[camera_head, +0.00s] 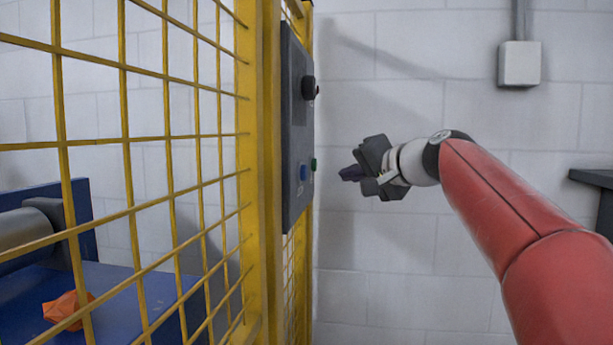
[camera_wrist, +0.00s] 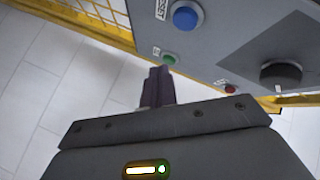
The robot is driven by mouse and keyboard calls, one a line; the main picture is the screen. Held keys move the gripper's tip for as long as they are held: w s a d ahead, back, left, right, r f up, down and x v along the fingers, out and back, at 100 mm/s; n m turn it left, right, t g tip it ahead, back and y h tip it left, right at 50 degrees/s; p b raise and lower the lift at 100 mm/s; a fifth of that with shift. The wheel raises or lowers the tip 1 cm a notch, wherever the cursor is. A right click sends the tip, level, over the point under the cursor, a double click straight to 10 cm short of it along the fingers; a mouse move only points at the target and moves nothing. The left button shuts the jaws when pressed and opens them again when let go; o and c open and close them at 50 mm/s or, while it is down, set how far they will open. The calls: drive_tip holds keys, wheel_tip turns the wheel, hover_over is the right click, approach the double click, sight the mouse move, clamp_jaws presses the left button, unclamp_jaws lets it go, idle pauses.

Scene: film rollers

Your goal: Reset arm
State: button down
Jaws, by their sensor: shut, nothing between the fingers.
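My gripper (camera_head: 350,174) is at the end of my red arm, to the right of a grey control panel (camera_head: 296,125) on a yellow post. A blue button (camera_wrist: 186,16), a black knob (camera_wrist: 281,74) and a small red button (camera_wrist: 230,89) also sit on the panel.
A yellow mesh fence (camera_head: 124,165) stands on the left. Behind it are a grey roller (camera_head: 22,230) and a crumpled orange thing (camera_head: 67,306) on a blue surface. A white box (camera_head: 519,63) is on the wall. A dark table edge (camera_head: 592,178) is at the right.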

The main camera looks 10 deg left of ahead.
idle(0.5)
drive_tip(key=s+d+f+n+g+h+p, duration=0.1)
drive_tip(key=s+d+f+h+p, duration=0.1)
drive_tip(key=s+d+f, duration=0.3)
drive_tip(key=s+d+f+n+g+h+p, duration=0.1)
drive_tip(key=s+d+f+h, duration=0.4)
drive_tip(key=s+f, duration=0.9)
drive_tip(key=s+d+f+g+h+p, duration=0.3)
drive_tip(key=s+d+f, duration=0.3)
drive_tip(key=s+f, duration=0.4)
drive_tip(key=s, duration=0.5)
drive_tip(key=shift+n+h, duration=0.3)
drive_tip(key=shift+n, duration=0.1)
drive_tip(key=shift+f, duration=0.1)
